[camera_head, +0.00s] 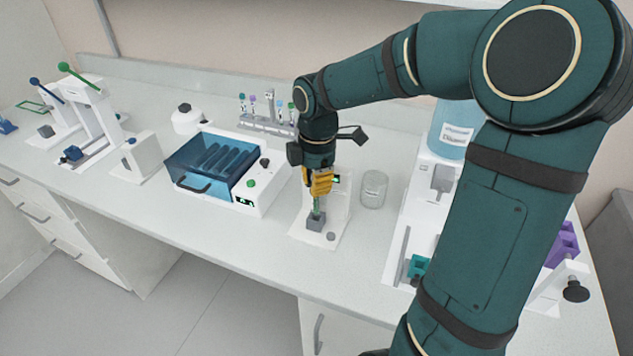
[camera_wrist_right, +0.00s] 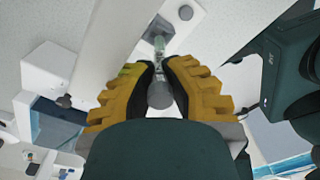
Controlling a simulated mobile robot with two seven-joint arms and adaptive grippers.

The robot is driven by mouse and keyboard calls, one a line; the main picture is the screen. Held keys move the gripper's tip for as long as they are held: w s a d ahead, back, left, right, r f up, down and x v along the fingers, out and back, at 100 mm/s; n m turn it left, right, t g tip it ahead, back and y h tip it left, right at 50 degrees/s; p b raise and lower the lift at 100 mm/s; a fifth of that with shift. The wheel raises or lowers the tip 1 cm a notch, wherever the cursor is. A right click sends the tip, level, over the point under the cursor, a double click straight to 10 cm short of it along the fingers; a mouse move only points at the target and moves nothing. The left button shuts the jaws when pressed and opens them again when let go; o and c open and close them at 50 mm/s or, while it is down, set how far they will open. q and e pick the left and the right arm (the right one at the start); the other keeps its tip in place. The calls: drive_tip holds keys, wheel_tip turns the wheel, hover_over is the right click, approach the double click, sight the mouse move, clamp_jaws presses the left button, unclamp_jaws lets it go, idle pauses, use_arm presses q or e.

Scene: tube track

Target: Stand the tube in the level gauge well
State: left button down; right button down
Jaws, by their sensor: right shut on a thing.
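My right gripper (camera_head: 318,186) has yellow fingers and points down over the level gauge. It is shut on a slim clear tube (camera_head: 316,207) with a greenish tint, held upright. The level gauge (camera_head: 324,242) is a white stand with a small green display behind the fingers. Its grey well block (camera_head: 316,222) is directly below the tube. The tube's lower end meets the top of the block in the picture; I cannot tell how deep it sits. In the right wrist view the tube (camera_wrist_right: 159,45) runs from between the fingers (camera_wrist_right: 160,85) toward the block. My left gripper is not in view.
A clear beaker (camera_head: 374,188) stands close right of the gauge. A blue-lidded centrifuge-like box (camera_head: 262,196) is to the left, with a tube rack (camera_head: 268,125) behind. White presses (camera_head: 95,120) stand at far left, and a dispenser bottle (camera_head: 450,130) is at right.

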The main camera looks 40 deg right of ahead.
drive_tip(key=shift+s+f, duration=0.1)
drive_tip(key=shift+f, duration=0.4)
idle(0.4)
drive_tip(key=shift+r, duration=0.1)
drive_tip(key=shift+r+p, duration=0.15)
drive_tip(key=shift+p, duration=0.25)
drive_tip(key=shift+r, duration=0.2)
idle(0.5)
drive_tip(key=shift+p, duration=0.4)
drive_tip(key=shift+s+f, duration=0.1)
drive_tip(key=shift+f, duration=0.35)
idle(0.3)
